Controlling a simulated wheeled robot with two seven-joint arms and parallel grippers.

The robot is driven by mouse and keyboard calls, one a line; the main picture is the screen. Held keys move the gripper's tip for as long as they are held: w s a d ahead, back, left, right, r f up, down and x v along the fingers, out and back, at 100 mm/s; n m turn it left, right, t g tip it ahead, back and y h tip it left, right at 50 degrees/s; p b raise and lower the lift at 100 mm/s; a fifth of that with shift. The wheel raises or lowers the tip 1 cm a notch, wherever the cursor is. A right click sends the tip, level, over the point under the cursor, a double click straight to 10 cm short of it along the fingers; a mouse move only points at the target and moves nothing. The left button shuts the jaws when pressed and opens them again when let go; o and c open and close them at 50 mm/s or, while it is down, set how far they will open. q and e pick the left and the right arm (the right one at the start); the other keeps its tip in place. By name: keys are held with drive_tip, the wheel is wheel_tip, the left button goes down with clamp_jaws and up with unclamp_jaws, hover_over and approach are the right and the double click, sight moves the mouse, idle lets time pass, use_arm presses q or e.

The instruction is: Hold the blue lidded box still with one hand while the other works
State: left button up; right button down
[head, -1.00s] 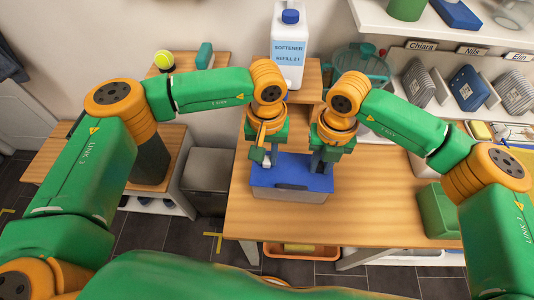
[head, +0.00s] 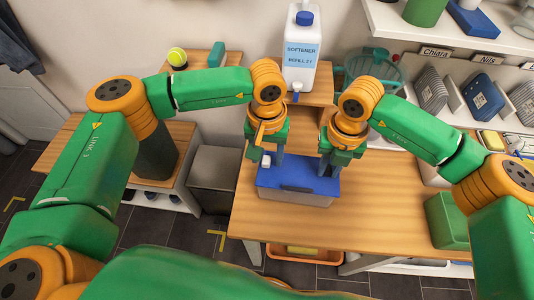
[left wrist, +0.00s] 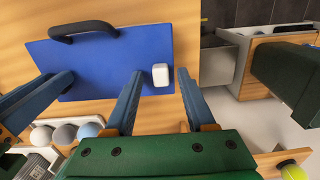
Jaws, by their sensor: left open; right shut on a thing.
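The blue lidded box (head: 312,182) stands on the wooden table, its lid flat with a dark handle near the front edge. The lid (left wrist: 110,62) and handle (left wrist: 84,29) show in the left wrist view. A small white block (left wrist: 160,75) sits near the lid's left end, also visible in the head view (head: 265,161). My left gripper (head: 271,160) is open above that end, its fingertips (left wrist: 160,80) on either side of the block. My right gripper (head: 327,165) is shut at the box's back right edge; the exact contact is hidden.
A softener bottle (head: 301,52) stands on a raised shelf behind the box. A green bin (head: 447,222) is at the table's right. A grey bin (head: 214,178) stands left of the table. A tennis ball (head: 177,57) is on the left bench. The table front is clear.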

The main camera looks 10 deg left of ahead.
sight(267, 159)
use_arm(q)
wheel_tip(267, 159, up, 12)
idle(0.4)
use_arm(e)
drive_tip(key=c, duration=0.7)
unclamp_jaws()
